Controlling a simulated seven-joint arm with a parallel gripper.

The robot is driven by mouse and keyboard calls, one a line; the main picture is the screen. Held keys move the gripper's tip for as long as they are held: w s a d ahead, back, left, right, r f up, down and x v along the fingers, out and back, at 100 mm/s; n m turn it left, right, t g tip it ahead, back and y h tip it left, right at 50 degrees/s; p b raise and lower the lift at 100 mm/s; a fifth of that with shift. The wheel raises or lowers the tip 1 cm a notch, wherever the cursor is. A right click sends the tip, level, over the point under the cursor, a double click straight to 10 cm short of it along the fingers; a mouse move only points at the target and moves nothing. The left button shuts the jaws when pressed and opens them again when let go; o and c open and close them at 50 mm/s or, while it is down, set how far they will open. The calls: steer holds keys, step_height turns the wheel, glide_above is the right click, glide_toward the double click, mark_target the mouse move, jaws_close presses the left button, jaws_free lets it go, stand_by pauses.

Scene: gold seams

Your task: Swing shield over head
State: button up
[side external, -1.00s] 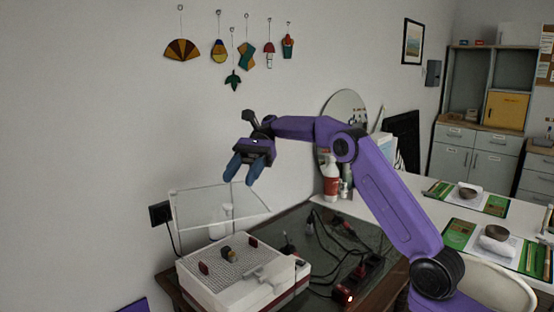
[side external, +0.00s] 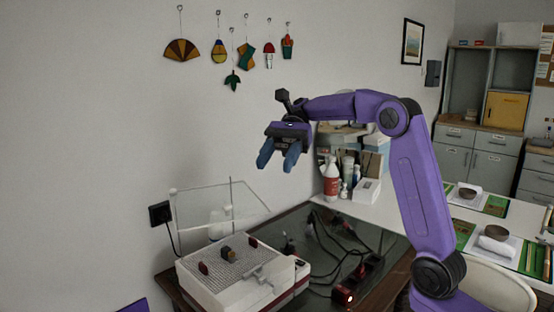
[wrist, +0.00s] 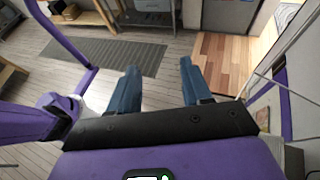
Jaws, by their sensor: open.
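The shield (side external: 190,212) appears as a clear panel with a pale edge, tilted above the back of a white and red bench machine (side external: 205,290). A thin upright rod (side external: 232,195) stands at it. A small dark and yellowish head (side external: 228,253) sits on the machine's gridded top, below and in front of the panel. My gripper (side external: 277,160) is open and empty, with blue fingers pointing down, above and right of the shield and apart from it. The wrist view shows the open fingers (wrist: 158,68) with floor beyond; neither shield nor head is clearly identifiable there.
A dark glossy table (side external: 335,232) holds cables and a power strip (side external: 360,280) right of the machine. A bottle (side external: 331,180) and boxes stand on the white counter behind. Stained-glass ornaments (side external: 220,50) hang on the wall, above clear space left of my gripper.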

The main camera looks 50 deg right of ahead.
steer(key=c, duration=0.5)
steer(key=shift+a+f+h, duration=0.25)
steer(key=shift+a+h, duration=0.05)
steer(key=shift+h, duration=0.1)
jaws_close()
steer(key=w+a+f+n+t+h, duration=0.2)
steer(key=a+f+n+h, duration=0.5)
steer(key=h, duration=0.3)
steer(key=w+a+r+n+t+h, duration=0.5)
steer(key=w+a+n+t+h, duration=0.1)
steer(key=a+t+h, duration=0.15)
glide_toward(221, 215)
step_height(221, 215, down, 3)
steer(key=w, duration=0.1)
steer(key=shift+w+d+f+t+y, duration=0.1)
steer(key=shift+d+t+y, duration=0.15)
steer(key=shift+d, duration=0.4)
steer(key=shift+d+f+t+y, duration=0.1)
steer(key=shift+d+f+y, duration=0.1)
steer(key=shift+d, duration=0.45)
